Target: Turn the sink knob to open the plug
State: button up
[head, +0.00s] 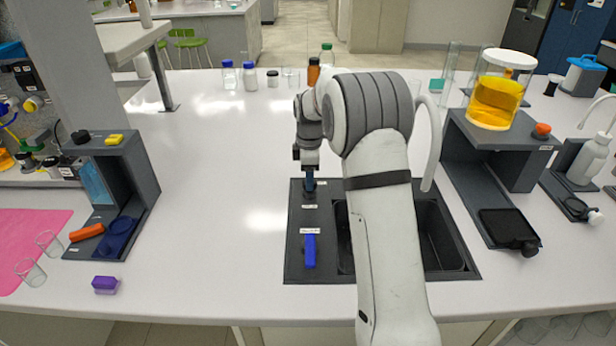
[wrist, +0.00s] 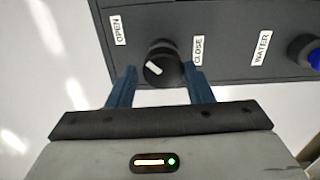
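The sink knob (wrist: 166,58) is black and round with a white mark; it shows in the wrist view between the OPEN label (wrist: 118,30) and the CLOSE label (wrist: 198,49). The white mark lies on the knob's left part and slants to the upper left. My gripper (wrist: 160,72) is open, with one blue finger on each side of the knob and narrow gaps showing. In the head view my gripper (head: 309,184) points down at the back of the dark sink panel and hides the knob. The plug is not visible; my arm covers much of the basin (head: 437,238).
A blue water handle (head: 310,251) stands on the panel in front of my gripper, and also shows in the wrist view (wrist: 308,53). Several bottles (head: 250,75) stand behind. A dark stand with a yellow-filled vessel (head: 495,102) is to the right.

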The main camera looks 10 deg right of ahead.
jog(key=shift+o, duration=1.4)
jog(key=shift+s+f, duration=0.1)
notch_tip(320, 180, up, 8)
jog(key=shift+f+b, duration=0.2)
jog(key=shift+b, duration=0.1)
jog(key=shift+r, duration=0.15)
